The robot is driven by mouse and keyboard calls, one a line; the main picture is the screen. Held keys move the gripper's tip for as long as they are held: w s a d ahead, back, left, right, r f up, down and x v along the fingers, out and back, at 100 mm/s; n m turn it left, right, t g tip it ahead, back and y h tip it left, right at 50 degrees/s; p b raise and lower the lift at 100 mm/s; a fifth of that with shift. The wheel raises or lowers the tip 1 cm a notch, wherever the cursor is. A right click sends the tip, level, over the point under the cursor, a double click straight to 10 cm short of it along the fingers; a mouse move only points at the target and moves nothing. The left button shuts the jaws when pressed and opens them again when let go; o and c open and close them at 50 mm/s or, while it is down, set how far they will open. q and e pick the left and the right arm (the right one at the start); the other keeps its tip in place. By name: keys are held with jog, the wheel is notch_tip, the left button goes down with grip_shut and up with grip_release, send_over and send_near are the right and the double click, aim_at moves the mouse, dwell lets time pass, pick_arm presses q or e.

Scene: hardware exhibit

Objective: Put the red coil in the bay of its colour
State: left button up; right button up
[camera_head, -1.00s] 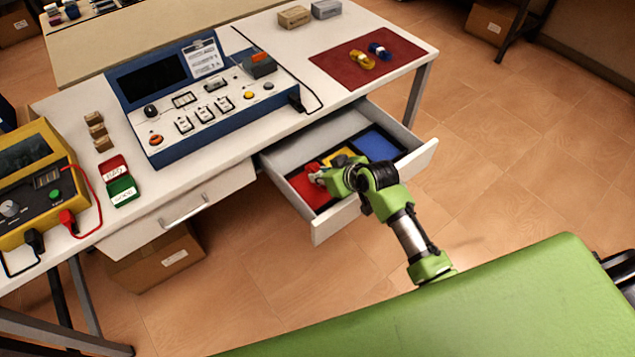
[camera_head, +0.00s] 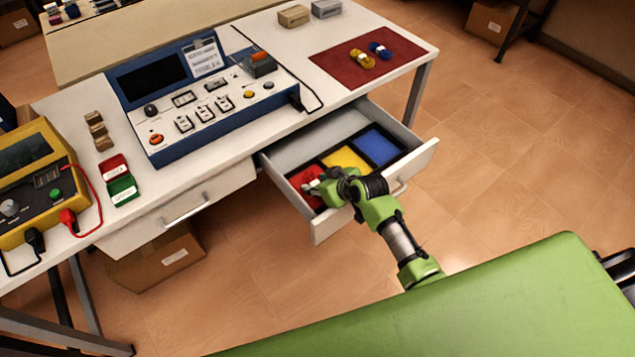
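The open drawer (camera_head: 325,229) holds a red bay (camera_head: 297,181) at the left, a yellow bay (camera_head: 345,157) in the middle and a blue bay (camera_head: 377,146) at the right. My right gripper (camera_head: 313,185) is low over the red bay and covers part of it. Its fingers are small in view, and I cannot tell whether they are open or shut. The red coil (camera_head: 311,172) seems to be in the red bay beside the fingers, but red on red makes its outline unclear. My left gripper is not in view.
A yellow coil (camera_head: 362,59) and a blue coil (camera_head: 379,50) lie on the dark red mat (camera_head: 335,66). A blue-and-white console (camera_head: 205,95) stands on the desk behind the drawer. The floor to the right is clear.

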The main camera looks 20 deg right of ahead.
jog(key=shift+r, duration=0.25)
jog(key=p+v, duration=0.1)
jog(key=v, duration=1.1)
